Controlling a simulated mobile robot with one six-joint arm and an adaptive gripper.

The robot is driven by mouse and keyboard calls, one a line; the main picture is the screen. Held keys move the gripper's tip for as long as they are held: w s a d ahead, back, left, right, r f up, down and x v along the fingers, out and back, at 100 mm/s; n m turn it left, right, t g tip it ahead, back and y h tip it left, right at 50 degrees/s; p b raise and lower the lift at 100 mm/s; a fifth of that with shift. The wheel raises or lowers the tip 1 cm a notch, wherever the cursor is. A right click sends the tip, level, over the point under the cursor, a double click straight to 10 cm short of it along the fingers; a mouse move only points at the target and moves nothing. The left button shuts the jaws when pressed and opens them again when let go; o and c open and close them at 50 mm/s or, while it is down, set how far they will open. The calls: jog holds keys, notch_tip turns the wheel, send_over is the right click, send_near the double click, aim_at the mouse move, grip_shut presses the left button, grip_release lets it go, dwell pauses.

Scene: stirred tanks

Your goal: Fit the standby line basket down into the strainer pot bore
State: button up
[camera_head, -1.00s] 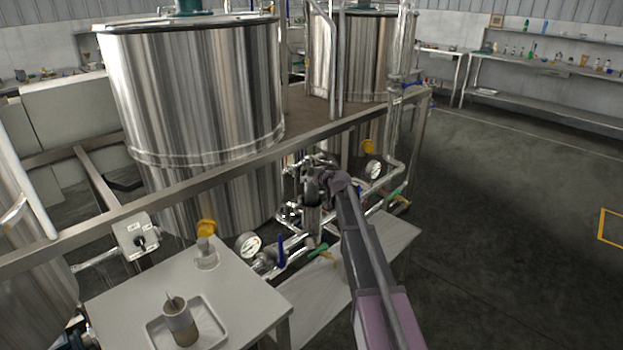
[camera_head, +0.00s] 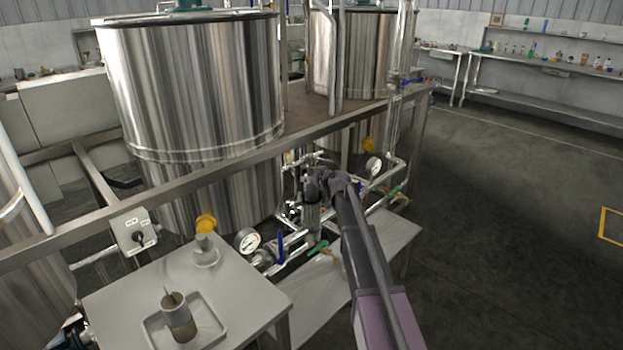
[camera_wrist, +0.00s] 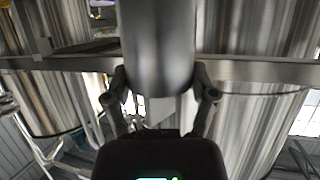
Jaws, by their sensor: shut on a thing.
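My gripper (camera_head: 326,181) is at the pipework below the steel frame beam, at the end of my arm. It is shut on a grey cylinder, which I take to be the standby line basket (camera_wrist: 157,45), standing between the two fingers in the wrist view. In the head view the dark basket (camera_head: 312,188) shows just left of the gripper, about upright. The metal strainer pot (camera_head: 312,218) appears directly below it. The bore is hidden, so I cannot tell whether the basket's lower end is inside it.
A tray (camera_head: 217,333) on the near white table holds another cylindrical basket (camera_head: 179,318) with a handle. Pressure gauges (camera_head: 247,241), a blue-handled valve (camera_head: 280,247) and a green handle (camera_head: 318,247) crowd the pipes. The frame beam (camera_head: 230,163) runs close behind. Floor at right is clear.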

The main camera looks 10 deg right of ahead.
aim_at(315, 195)
jog(key=shift+f+b, duration=4)
jog(key=shift+f, duration=0.1)
dwell(0.5)
jog(key=shift+r, duration=0.3)
